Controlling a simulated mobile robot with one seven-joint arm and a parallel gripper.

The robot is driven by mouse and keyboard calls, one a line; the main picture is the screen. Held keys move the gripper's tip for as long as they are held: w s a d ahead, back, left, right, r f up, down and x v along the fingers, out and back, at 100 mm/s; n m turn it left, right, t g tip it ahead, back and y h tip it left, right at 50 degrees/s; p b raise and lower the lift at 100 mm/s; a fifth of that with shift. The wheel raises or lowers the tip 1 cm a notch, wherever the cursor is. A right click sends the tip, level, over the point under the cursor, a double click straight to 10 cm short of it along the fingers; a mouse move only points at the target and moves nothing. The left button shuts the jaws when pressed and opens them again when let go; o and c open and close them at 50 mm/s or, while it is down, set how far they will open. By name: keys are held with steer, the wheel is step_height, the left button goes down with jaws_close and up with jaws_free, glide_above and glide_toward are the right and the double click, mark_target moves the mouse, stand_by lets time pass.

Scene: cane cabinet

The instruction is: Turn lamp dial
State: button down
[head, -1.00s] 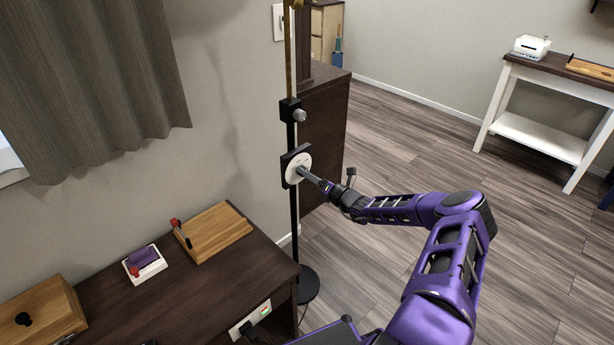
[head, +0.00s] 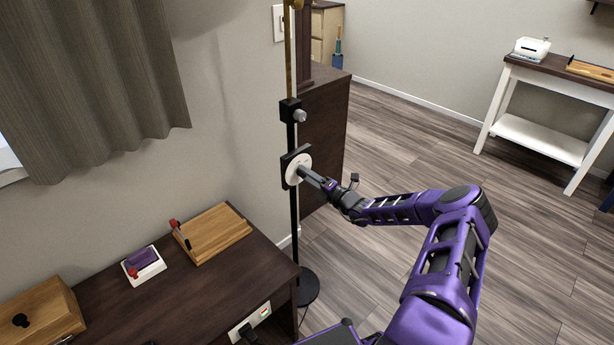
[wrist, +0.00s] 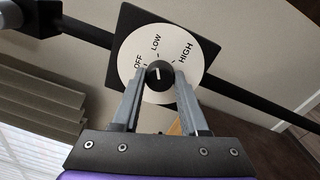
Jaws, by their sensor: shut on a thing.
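The lamp dial is a round white disc on a black square plate, fixed to a black lamp pole (head: 293,222). The disc (head: 291,174) also shows in the wrist view (wrist: 136,91), marked OFF, LOW and HIGH. At its centre is a small black knob (wrist: 158,72) with a white pointer line, which points roughly towards LOW. My gripper (wrist: 160,80) is shut on the knob, one grey finger on each side. It also shows in the head view (head: 305,173), reaching the dial from the right. The fingers hide part of the disc's lower half.
A dark desk (head: 185,300) at lower left holds a wooden board (head: 222,236), a small white tray (head: 150,278) and a wooden box (head: 45,312). A dark cabinet (head: 325,140) stands behind the pole. Open floor lies to the right.

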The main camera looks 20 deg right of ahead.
steer(key=shift+c, duration=2.2)
jaws_free()
steer(key=p+v, duration=0.1)
steer(key=v, duration=1.6)
steer(key=shift+s, duration=0.2)
